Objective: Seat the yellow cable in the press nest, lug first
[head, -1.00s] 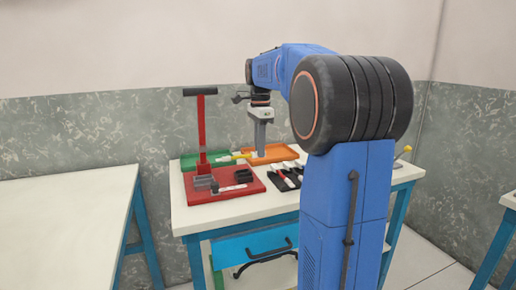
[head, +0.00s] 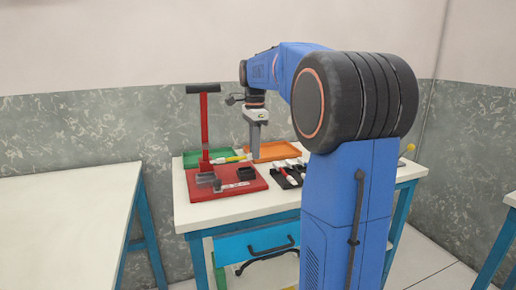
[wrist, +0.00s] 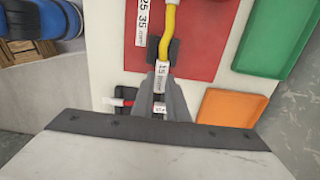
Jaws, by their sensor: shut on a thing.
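The yellow cable (head: 234,158) runs out to the left of my gripper (head: 255,156) in the head view. In the wrist view, my gripper (wrist: 162,88) is shut on the cable's end by a white printed tag (wrist: 161,76). The yellow length (wrist: 168,28) reaches up the picture over the red press base (wrist: 198,42). The cable's far end and lug are outside the wrist view. The press (head: 204,125) has a red upright and a black handle. A grey block (head: 206,178), perhaps the nest, sits at its foot.
A black open box (head: 246,174) stands on the red base. A green tray (head: 190,162) and an orange tray (head: 285,148) lie behind. A black rack (head: 284,180) with red and dark cables lies right of the base. The left table (head: 60,220) is bare.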

